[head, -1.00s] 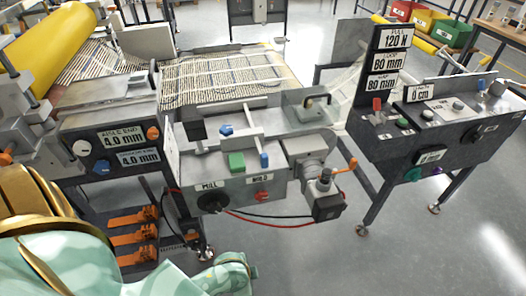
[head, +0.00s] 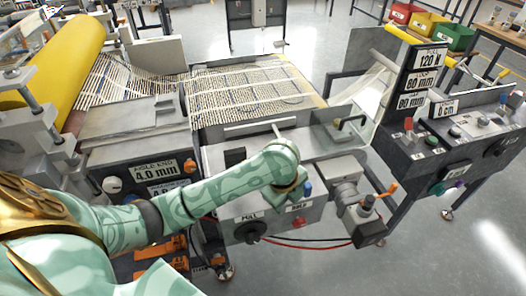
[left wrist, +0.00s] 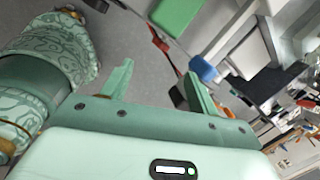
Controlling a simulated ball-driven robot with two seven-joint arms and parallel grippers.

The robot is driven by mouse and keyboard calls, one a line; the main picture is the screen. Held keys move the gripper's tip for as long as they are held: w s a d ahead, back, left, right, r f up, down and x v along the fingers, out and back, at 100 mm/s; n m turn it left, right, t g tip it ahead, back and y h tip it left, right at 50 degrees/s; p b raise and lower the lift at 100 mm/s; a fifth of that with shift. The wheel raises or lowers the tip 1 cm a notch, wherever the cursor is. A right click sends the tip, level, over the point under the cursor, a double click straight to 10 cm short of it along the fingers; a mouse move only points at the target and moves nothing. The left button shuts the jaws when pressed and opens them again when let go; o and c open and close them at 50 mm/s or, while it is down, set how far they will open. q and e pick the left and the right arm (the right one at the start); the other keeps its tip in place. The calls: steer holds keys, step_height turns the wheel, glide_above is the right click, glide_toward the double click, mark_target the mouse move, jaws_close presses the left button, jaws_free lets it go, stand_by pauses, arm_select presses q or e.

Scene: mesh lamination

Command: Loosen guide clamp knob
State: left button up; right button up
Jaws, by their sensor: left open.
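My left arm reaches in from the left over the guide unit, whose grey front panel (head: 275,215) shows below the forearm. My left gripper (head: 292,190) is at the panel's upper edge, beside a blue knob (head: 307,188). In the left wrist view my left gripper (left wrist: 160,70) is open with nothing between its fingers. A blue knob (left wrist: 203,68) shows just beyond the right fingertip, and a green block (left wrist: 178,14) lies further off. I cannot tell which knob is the guide clamp knob; my arm hides part of the unit's top. My right gripper is not in view.
A black knob (head: 250,231) and a red switch (head: 299,222) are on the panel front. A motor with an orange lever (head: 386,190) stands to the right. The mesh web (head: 250,90) lies behind. A dark control console (head: 460,135) stands at the right; the floor between is clear.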

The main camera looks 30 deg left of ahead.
arm_select(q)
steer(key=w+a+r+m+g, duration=0.25)
steer(key=w+a+r, duration=0.25)
steer(key=a+r, duration=0.25)
steer(key=w+a+r+m+g, duration=0.1)
steer(key=w+a+r+m, duration=0.2)
steer(key=w+a+r, duration=0.35)
steer(key=f+b, duration=0.2)
steer(key=f, duration=0.2)
steer(key=s+f+b, duration=0.1)
steer(key=f+b, duration=0.2)
steer(key=f, duration=0.1)
steer(key=f+b, duration=0.2)
steer(key=f, duration=0.3)
steer(key=shift+s+b, duration=0.35)
steer(key=shift+b, duration=0.05)
arm_select(e)
step_height(320, 180, down, 8)
steer(key=s, duration=0.2)
steer(key=shift+a+r, duration=0.15)
arm_select(q)
steer(key=shift+c, duration=0.3)
steer(key=shift+n, duration=0.25)
steer(key=c, duration=0.9)
